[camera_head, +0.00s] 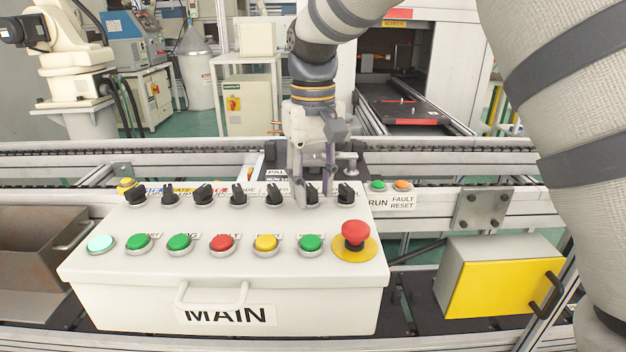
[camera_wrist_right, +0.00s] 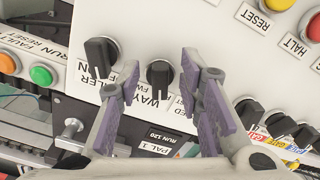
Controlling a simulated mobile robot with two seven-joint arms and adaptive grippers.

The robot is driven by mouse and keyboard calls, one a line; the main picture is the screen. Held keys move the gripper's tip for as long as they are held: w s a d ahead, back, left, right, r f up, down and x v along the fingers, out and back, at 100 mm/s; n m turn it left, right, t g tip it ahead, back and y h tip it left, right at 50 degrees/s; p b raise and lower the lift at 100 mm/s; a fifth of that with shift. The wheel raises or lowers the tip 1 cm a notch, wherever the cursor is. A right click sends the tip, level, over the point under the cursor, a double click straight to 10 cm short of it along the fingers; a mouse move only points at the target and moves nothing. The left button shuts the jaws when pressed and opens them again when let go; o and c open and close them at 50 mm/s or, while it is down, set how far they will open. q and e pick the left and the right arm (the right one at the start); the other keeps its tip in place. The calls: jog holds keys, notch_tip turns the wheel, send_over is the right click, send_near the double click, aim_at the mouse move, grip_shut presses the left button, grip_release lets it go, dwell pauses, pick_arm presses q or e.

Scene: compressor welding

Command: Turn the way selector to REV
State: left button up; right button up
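The way selector (camera_wrist_right: 159,74) is a black rotary knob on the white MAIN control panel (camera_head: 230,306), with a partly covered label reading "WAY" beside it in the right wrist view. In the head view the knob (camera_head: 312,188) is partly hidden behind my right gripper (camera_head: 315,180). My right gripper (camera_wrist_right: 158,85) is open, with its purple-grey finger pads apart on either side of the knob. I cannot tell whether the pads touch it. The REV marking is not readable, and the knob's setting is unclear. My left gripper is in neither view.
Another black knob (camera_head: 346,192) sits close to the right, and several more (camera_head: 238,194) line up to the left. A red emergency stop (camera_head: 355,234) and coloured push buttons (camera_head: 222,242) stand in front. RUN and FAULT RESET buttons (camera_head: 402,184) are behind right.

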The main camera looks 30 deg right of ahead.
aim_at(313, 191)
notch_tip(313, 191, up, 12)
dwell(0.3)
